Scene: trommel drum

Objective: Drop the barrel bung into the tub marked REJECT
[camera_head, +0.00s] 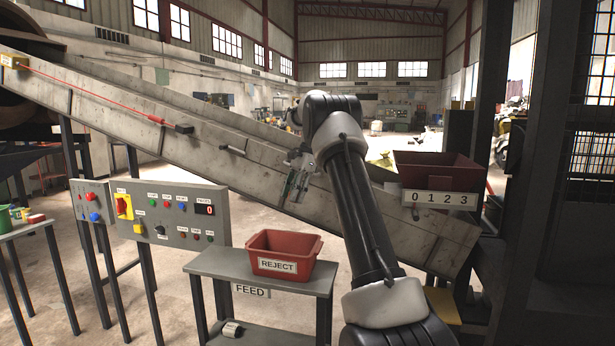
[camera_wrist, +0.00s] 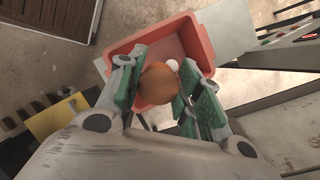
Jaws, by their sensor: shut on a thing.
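The red tub marked REJECT (camera_head: 272,265) stands on a small grey table. Its inside also shows in the wrist view, where its wall (camera_wrist: 204,62) rises beyond my fingers. My gripper (camera_head: 293,188) hangs above the tub in the head view, pointing down. In the wrist view my gripper (camera_wrist: 160,80) is shut on a round brown thing, which I take for the barrel bung (camera_wrist: 158,84). It lies in line with the tub opening, apart from the tub floor as far as I can tell. The head view hardly shows the bung.
A small white round thing (camera_wrist: 173,65) shows beside the bung, seemingly in the tub. The sloping conveyor (camera_head: 200,130) runs behind my arm. A control panel (camera_head: 170,215) stands left of the table. A dark red bin marked 0 1 2 3 (camera_head: 437,170) is at the right.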

